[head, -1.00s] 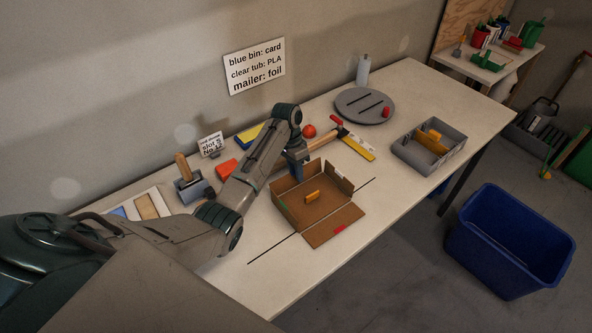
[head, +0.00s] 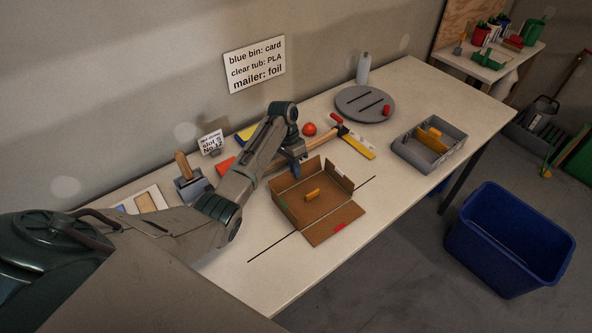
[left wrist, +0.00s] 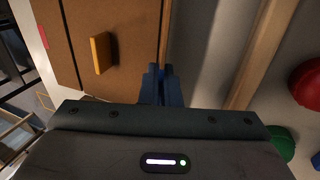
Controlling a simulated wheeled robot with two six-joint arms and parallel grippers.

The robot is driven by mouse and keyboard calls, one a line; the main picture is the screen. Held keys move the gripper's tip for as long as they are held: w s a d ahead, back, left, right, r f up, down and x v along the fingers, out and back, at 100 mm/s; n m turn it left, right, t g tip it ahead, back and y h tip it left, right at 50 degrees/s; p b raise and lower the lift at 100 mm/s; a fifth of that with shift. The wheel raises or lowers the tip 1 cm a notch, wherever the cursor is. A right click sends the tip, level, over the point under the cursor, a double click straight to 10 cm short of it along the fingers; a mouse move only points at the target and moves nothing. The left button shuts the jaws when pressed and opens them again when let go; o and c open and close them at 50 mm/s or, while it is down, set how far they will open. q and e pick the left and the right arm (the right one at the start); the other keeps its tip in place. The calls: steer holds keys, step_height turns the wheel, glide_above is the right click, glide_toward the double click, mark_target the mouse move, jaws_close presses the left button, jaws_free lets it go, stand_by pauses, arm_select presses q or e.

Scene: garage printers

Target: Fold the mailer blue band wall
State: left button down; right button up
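The mailer (head: 308,209) is an open brown cardboard box on the white table, with an orange block (head: 312,194) inside. Its front flap (head: 334,223) lies out flat and carries a red mark. The right wall (head: 338,176) stands up with a pale label. A green mark (head: 284,205) shows at the left side. No blue band can be made out. My left gripper (head: 297,171) is at the far wall of the mailer. In the left wrist view its fingers (left wrist: 160,84) are together, by the box's edge, with the orange block (left wrist: 101,53) to the left. Contact cannot be told. My right gripper is out of view.
A grey turntable (head: 352,106) is farther back. A grey tray (head: 404,155) stands right. A blue bin (head: 505,252) is on the floor. The front right table strip is clear.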

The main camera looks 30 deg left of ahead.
arm_select(q)
steer(key=shift+w+a+f+g+h+b, duration=0.15)
steer(key=shift+a+f+g+h+b, duration=0.2)
steer(key=shift+h, duration=0.35)
steer(key=h+b, duration=0.1)
steer(key=b, duration=0.1)
steer(key=a+f+g+h+b, duration=0.1)
steer(key=h+b, duration=0.1)
steer(key=shift+w+a+b, duration=0.15)
steer(key=shift+w+b, duration=0.15)
steer(key=shift+b, duration=0.1)
steer(key=shift+a+g+h+b, duration=0.1)
steer(key=shift+g+h+b, duration=0.45)
steer(key=shift+b, duration=0.45)
steer(key=c, duration=1.6)
jaws_free()
steer(key=shift+c, duration=0.2)
steer(key=shift+r, duration=0.15)
